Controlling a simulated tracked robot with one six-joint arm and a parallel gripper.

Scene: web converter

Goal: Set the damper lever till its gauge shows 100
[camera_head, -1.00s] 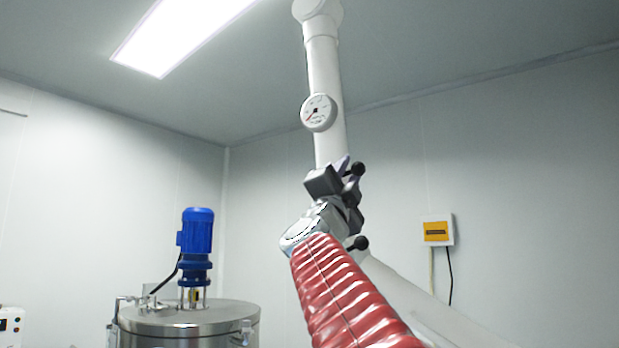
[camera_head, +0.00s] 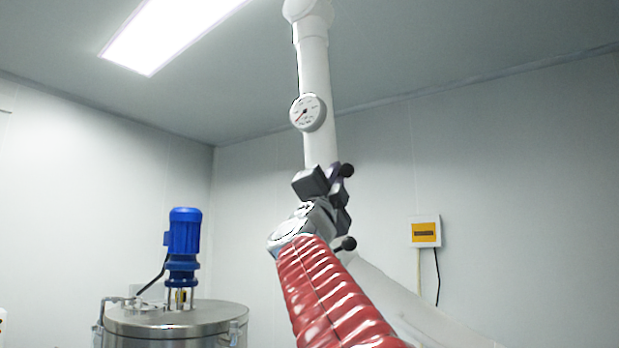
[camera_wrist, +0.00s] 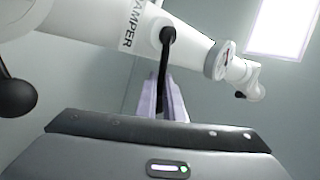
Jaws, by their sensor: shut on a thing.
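The damper is a white vertical pipe (camera_head: 318,75) in the head view. It crosses the top of the wrist view as a white pipe (camera_wrist: 90,18) lettered "AMPER". Its round white gauge (camera_head: 308,113) has a red needle toward the lower left; the numbers are too small to read. The gauge is nearly edge-on in the wrist view (camera_wrist: 221,59).
A second black knob (camera_head: 345,243) sits lower by my wrist, and a black knob (camera_wrist: 16,97) shows at the wrist view's left edge. A steel tank (camera_head: 170,322) with a blue motor (camera_head: 184,232) stands at left. A yellow-and-white box (camera_head: 425,231) hangs on the wall.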

